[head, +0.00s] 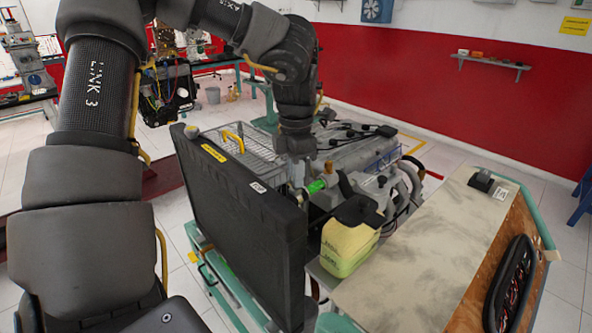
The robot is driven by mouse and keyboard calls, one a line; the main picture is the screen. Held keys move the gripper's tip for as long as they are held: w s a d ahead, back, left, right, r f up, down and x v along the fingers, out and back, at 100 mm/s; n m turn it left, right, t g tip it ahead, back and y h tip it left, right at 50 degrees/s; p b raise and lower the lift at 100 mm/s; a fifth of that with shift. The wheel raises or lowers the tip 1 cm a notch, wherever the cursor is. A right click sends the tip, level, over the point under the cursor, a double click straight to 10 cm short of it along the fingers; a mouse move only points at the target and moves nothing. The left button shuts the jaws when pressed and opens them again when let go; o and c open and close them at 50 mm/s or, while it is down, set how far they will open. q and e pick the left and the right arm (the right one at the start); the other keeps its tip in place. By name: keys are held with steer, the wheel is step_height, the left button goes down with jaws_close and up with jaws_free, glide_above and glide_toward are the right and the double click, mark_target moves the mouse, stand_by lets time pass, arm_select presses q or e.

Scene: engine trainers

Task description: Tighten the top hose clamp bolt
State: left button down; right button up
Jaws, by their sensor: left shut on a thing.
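My left arm reaches over the engine trainer from the left. My left gripper (299,181) points down behind the top edge of the black radiator (245,215). It is shut at the top hose, on what appears to be the clamp bolt; the bolt itself is too small and too covered to make out. Just right of the fingers, a bright green band (316,187) sits around the hose by the clamp. The black top hose (345,187) runs from there toward the engine (355,150). My right gripper is not in view.
A yellowish fluid tank (347,248) stands right of the radiator. A wire cage with a yellow handle (233,141) lies behind it. A flat panel (430,255) with a small black device (482,180) fills the right front. Open tiled floor lies beyond.

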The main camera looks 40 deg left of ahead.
arm_select(q)
steer(key=shift+m, duration=0.9)
steer(key=c, duration=1.3)
jaws_free()
steer(key=shift+a, duration=0.1)
steer(key=shift+c, duration=0.2)
steer(key=shift+r, duration=0.25)
step_height(320, 180, up, 10)
steer(key=shift+r+p, duration=0.2)
steer(key=shift+p, duration=0.2)
